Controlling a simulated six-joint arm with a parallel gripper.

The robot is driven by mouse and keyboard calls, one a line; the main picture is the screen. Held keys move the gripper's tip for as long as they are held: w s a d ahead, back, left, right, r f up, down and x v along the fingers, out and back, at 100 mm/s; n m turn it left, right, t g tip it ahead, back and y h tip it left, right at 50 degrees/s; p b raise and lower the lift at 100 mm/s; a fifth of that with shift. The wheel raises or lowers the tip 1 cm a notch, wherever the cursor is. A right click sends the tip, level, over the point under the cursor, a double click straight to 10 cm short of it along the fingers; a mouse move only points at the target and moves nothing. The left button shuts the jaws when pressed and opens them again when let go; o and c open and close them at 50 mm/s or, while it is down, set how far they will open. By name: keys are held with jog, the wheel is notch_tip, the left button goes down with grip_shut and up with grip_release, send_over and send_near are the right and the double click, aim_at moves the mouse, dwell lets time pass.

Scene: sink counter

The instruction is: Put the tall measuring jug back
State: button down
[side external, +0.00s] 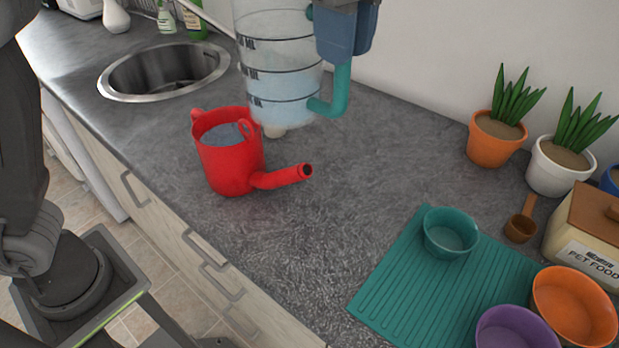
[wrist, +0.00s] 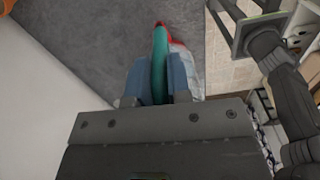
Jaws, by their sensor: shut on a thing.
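The tall measuring jug (side external: 280,70) is clear with dark level marks and a teal handle (side external: 342,88). My gripper (side external: 344,45) is shut on that handle and holds the jug upright, seemingly above the counter, behind the red watering can. In the wrist view the two blue fingers (wrist: 160,80) close on the teal handle (wrist: 160,50); most of the jug is hidden there. The red watering can (side external: 228,160) stands on the counter with greyish liquid inside, its spout pointing right. Its red edge shows past the handle in the wrist view.
A round sink (side external: 112,88) is at the left back. A teal ribbed mat (side external: 400,270) bears a teal bowl (side external: 450,235). Orange (side external: 575,310) and purple (side external: 515,330) bowls, a pet food box (side external: 585,225) and potted plants (side external: 497,130) stand right. The counter's middle is clear.

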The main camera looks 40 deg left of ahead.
jog(key=w+a+f+m, duration=0.35)
jog(key=w+f, duration=0.45)
jog(key=f, duration=0.4)
jog(key=s+d+f, duration=0.2)
jog(key=d+f, duration=0.8)
jog(key=f, duration=0.1)
jog(key=shift+s+d+f, duration=0.2)
jog(key=shift+s+f, duration=0.05)
jog(key=shift+f, duration=0.1)
jog(key=c, duration=1.1)
grip_release()
notch_tip(320, 180, up, 12)
jog(key=shift+r, duration=0.1)
